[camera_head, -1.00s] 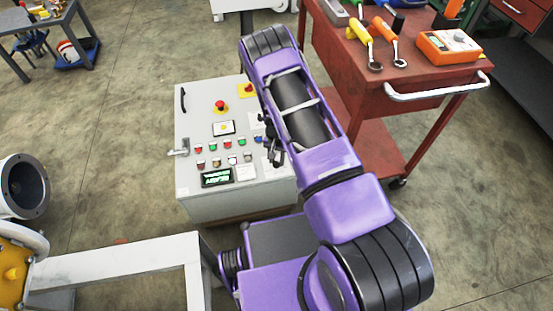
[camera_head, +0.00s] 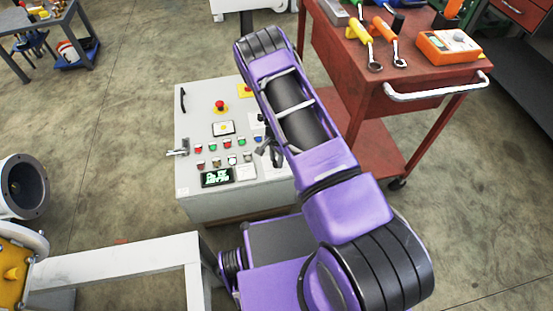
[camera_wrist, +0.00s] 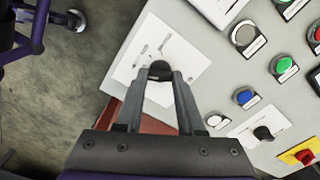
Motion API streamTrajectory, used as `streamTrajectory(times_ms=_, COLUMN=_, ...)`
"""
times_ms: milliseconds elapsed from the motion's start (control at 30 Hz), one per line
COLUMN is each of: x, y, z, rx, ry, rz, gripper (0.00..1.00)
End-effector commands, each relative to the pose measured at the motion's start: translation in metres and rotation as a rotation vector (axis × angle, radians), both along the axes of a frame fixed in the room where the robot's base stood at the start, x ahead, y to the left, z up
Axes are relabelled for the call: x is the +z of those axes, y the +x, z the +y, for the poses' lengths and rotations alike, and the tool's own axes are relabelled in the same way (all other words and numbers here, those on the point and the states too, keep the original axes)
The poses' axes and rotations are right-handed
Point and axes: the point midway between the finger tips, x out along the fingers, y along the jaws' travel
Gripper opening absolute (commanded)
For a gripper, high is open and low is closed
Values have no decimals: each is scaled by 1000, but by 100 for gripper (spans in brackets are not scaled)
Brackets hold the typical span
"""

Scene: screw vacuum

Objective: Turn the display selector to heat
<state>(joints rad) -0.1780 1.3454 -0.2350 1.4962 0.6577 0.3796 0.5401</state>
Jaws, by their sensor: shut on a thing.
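The display selector is a small black knob (camera_wrist: 159,71) on a white printed card (camera_wrist: 135,55) on the control box. My gripper (camera_wrist: 159,84) is over it, with its two fingers closed on the knob from both sides in the wrist view. The card's print is too small to read. In the head view, my gripper (camera_head: 270,153) is at the right side of the box's sloped top, partly hidden by my arm, and the knob cannot be made out. The display (camera_head: 217,177), dark with pale green text, sits left of the card (camera_head: 246,172). Its text is not readable.
The grey control box (camera_head: 205,206) carries several coloured buttons, a red emergency button (camera_head: 220,106) and a side handle (camera_head: 178,148). A second black knob (camera_wrist: 263,133) sits on another card. A red tool cart (camera_head: 440,75) stands close on the right.

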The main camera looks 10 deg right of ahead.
Motion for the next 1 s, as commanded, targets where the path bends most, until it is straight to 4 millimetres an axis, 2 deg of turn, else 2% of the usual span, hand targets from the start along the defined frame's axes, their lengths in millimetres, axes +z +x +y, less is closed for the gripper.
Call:
streamTrajectory(times_ms=333, x=0, y=-1, z=1, rx=-155, ry=1, rz=2, gripper=0)
streamTrajectory(times_ms=867, x=0, y=-1, z=1, rx=-185, ry=2, rz=2, gripper=0)
streamTrajectory(times_ms=900, x=0, y=-1, z=1, rx=-184, ry=2, rz=2, gripper=39)
streamTrajectory(times_ms=1000, x=0, y=-1, z=1, rx=-184, ry=1, rz=2, gripper=57)
